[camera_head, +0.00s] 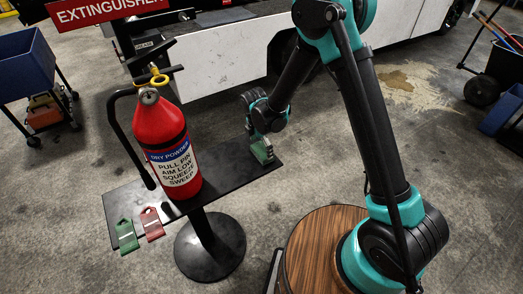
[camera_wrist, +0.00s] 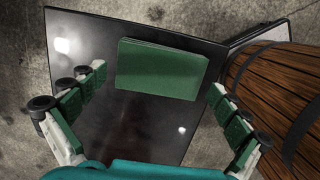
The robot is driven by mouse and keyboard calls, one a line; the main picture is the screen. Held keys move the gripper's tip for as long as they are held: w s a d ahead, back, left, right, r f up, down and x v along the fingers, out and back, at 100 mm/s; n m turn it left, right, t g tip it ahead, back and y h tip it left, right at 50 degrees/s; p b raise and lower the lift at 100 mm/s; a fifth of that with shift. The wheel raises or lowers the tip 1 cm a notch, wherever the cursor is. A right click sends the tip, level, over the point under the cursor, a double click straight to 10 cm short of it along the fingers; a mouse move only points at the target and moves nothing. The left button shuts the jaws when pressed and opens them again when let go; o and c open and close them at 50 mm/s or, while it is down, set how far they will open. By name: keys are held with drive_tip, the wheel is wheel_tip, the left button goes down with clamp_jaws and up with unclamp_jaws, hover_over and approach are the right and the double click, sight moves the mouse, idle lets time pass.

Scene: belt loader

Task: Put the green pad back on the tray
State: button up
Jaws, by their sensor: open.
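A flat green pad (camera_wrist: 160,70) lies on a glossy black plate (camera_wrist: 125,125) in the wrist view. My gripper (camera_wrist: 157,80) is open, one finger on each side of the pad, with gaps on both sides. The fingers have green inner faces. In the head view, my gripper (camera_head: 262,154) is low at the right end of the black plate (camera_head: 236,158) on a pedestal. Some green shows at the fingertips there; I cannot tell pad from finger faces. I cannot tell whether this plate is the tray.
A red fire extinguisher (camera_head: 172,145) stands on the plate, left of my gripper. A green tag (camera_head: 126,236) and a red tag (camera_head: 151,224) lie at its left end. A wooden barrel-like body (camera_wrist: 280,90) is close on the right. A white vehicle (camera_head: 215,70) stands behind.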

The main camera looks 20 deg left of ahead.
sight(259, 152)
wheel_tip(259, 152, up, 10)
drive_tip(key=s, duration=0.1)
drive_tip(key=shift+a, duration=0.35)
drive_tip(key=d+r+m+t+y, duration=0.1)
drive_tip(key=d+r+m, duration=0.45)
drive_tip(key=d, duration=0.75)
drive_tip(key=d+r+m, duration=0.2)
drive_tip(key=d+m, duration=0.6)
drive_tip(key=d, duration=0.5)
drive_tip(key=s+d+f+m+t, duration=0.1)
drive_tip(key=s+d+m, duration=0.4)
drive_tip(key=d+m, duration=0.2)
drive_tip(key=s+d+m+t, duration=0.1)
drive_tip(key=s+d+m, duration=0.4)
drive_tip(key=d+m, duration=0.2)
drive_tip(key=shift+s+d+f, duration=0.15)
drive_tip(key=shift+d+f, duration=0.25)
drive_tip(key=shift+d, duration=0.7)
drive_tip(key=shift+c, duration=0.5)
